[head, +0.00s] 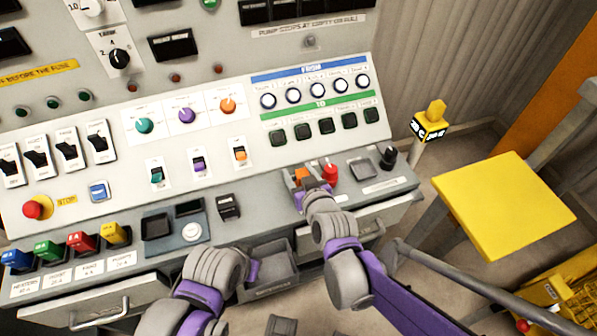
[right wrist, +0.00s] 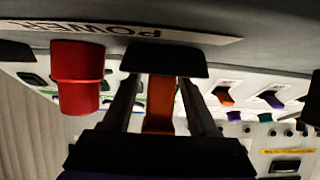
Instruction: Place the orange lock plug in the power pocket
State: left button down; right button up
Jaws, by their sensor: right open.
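The orange lock plug (head: 302,175) stands on the grey console ledge, just left of a red plug (head: 330,173). In the right wrist view the orange plug (right wrist: 160,105) meets a black block or pocket (right wrist: 165,60) by the white POWER label (right wrist: 90,30). I cannot tell how deep it sits. My right gripper (right wrist: 156,90) is open, with one finger on each side of the orange plug; gaps show beside it. In the head view my right gripper (head: 307,190) covers the plug's lower part. My left gripper (head: 253,271) is at the ledge's front, its fingers hidden.
The red plug (right wrist: 78,78) stands close beside my right gripper. A black knob (head: 388,157) stands farther right on the ledge. Coloured plugs (head: 80,242) line the left side.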

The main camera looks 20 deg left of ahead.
jog(key=shift+r, duration=0.25)
jog(key=p+v, duration=0.2)
jog(key=v, duration=1)
jog(key=shift+d+f, duration=0.1)
jog(key=s+d+f+m+g+h, duration=0.3)
jog(key=s+d, duration=0.3)
jog(key=d, duration=0.6)
jog(key=s+d+f+m+g+h, duration=0.3)
jog(key=s+d, duration=0.4)
jog(key=d, duration=0.5)
jog(key=shift+s+f+m+h, duration=0.2)
jog(key=shift+f+m+h, duration=0.2)
jog(key=shift+f+h, duration=0.45)
jog(key=shift+o, duration=0.2)
jog(key=shift+d, duration=0.1)
